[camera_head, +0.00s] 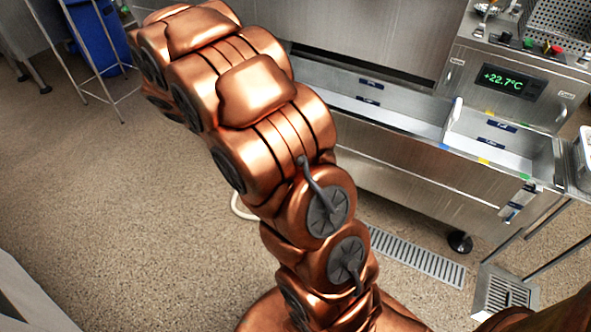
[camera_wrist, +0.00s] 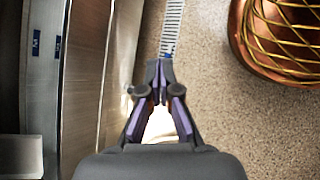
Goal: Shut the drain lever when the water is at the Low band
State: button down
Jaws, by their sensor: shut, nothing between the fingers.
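A steel water tank (camera_head: 417,151) with two basins stands at the right of the head view. Dark blue band labels (camera_head: 491,141) are on its inner walls; their print is too small to read surely, and I cannot make out the water level. A small fitting with a blue label (camera_head: 517,205) is on the tank's front at the right; I cannot tell whether it is the drain lever. In the wrist view my gripper (camera_wrist: 159,68) is shut and empty beside the steel tank front (camera_wrist: 95,80), above the floor. The head view does not show my gripper.
A display (camera_head: 507,81) reads +22.7°C above the right basin. A floor grate (camera_head: 418,257) lies before the tank and also shows in the wrist view (camera_wrist: 172,25). A second grate (camera_head: 506,293) is at the lower right. A wire-frame stand (camera_head: 100,60) is at the upper left.

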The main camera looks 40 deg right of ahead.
jog(key=w+d+f+n+t+h+b, duration=0.1)
jog(key=w+d+f+n+h+b, duration=0.1)
jog(key=w+d+f, duration=0.35)
jog(key=w+d+f+n+h+b, duration=0.2)
jog(key=w+d+f+n, duration=0.1)
jog(key=w+f, duration=0.55)
jog(key=w+d+f+n+t+h+b, duration=0.1)
jog(key=w+f+n+t+b, duration=0.15)
jog(key=f, duration=0.95)
jog(key=w+d+f+n+t+h+b, duration=0.1)
jog(key=w+f+n+h, duration=0.2)
jog(key=f, duration=0.8)
jog(key=d+f+y+b, duration=0.1)
jog(key=d+b, duration=0.2)
jog(key=d, duration=1)
jog(key=shift+f+b, duration=0.3)
jog(key=shift+s, duration=0.1)
